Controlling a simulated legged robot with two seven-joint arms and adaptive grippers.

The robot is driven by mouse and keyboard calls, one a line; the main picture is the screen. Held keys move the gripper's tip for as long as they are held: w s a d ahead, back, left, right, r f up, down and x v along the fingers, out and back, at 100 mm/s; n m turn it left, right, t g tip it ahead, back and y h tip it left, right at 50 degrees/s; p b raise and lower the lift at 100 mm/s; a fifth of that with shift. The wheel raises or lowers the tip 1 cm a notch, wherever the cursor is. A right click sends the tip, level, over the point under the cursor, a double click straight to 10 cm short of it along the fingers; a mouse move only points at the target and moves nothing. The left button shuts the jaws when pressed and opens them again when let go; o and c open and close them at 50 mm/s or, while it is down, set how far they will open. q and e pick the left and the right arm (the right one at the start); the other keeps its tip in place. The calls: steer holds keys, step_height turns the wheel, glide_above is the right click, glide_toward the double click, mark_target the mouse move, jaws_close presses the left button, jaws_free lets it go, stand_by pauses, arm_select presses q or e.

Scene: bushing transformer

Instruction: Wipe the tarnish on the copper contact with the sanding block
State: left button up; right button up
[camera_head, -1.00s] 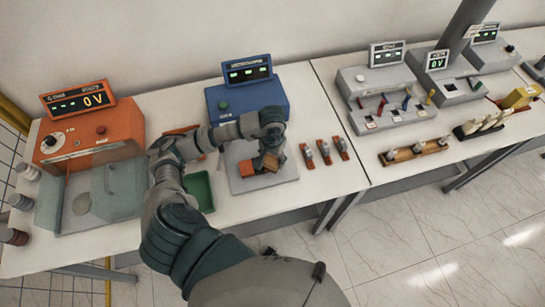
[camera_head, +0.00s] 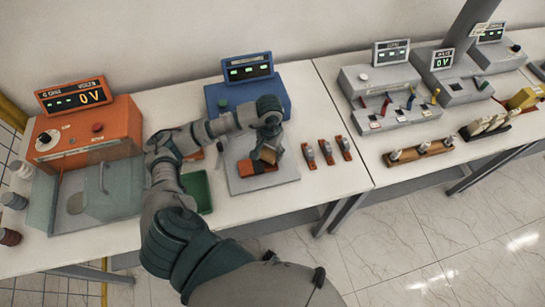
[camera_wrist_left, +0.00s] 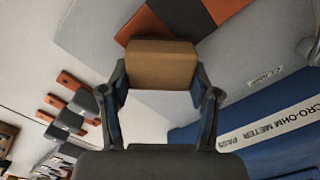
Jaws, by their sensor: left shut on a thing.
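My left gripper (camera_head: 268,146) is shut on the tan sanding block (camera_head: 266,156). In the left wrist view, the block (camera_wrist_left: 162,65) sits between both fingers of the gripper (camera_wrist_left: 162,88). The copper contact (camera_head: 247,168) is an orange bar on a grey plate (camera_head: 285,177). In the left wrist view, the bar (camera_wrist_left: 140,27) has a dark tarnish patch (camera_wrist_left: 180,18) across its middle. The block is over or close beside the bar and partly covers it. I cannot tell whether they touch. My right gripper is not in view.
The blue micro-ohm meter (camera_head: 245,98) stands behind the plate. A green tray (camera_head: 196,188) lies to its left, near my arm. Several small orange-based clips (camera_head: 327,151) stand to the right. An orange tester (camera_head: 82,140) is at far left.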

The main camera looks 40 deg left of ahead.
mark_target(273, 159)
arm_select(q)
steer(key=shift+w+a, duration=0.25)
steer(key=shift+a, duration=0.05)
steer(key=shift+s+d+f+b, duration=0.1)
steer(key=shift+f+b, duration=0.05)
steer(key=shift+b, duration=0.45)
steer(key=shift+s+d+f, duration=0.15)
steer(key=shift+s+d, duration=1.1)
steer(key=shift+d, duration=0.15)
steer(key=shift+s+d, duration=0.15)
steer(key=shift+c, duration=0.6)
steer(key=shift+f, duration=0.1)
step_height(273, 159, up, 6)
steer(key=p, duration=0.2)
steer(key=shift+p, duration=0.3)
steer(key=shift+r, duration=0.2)
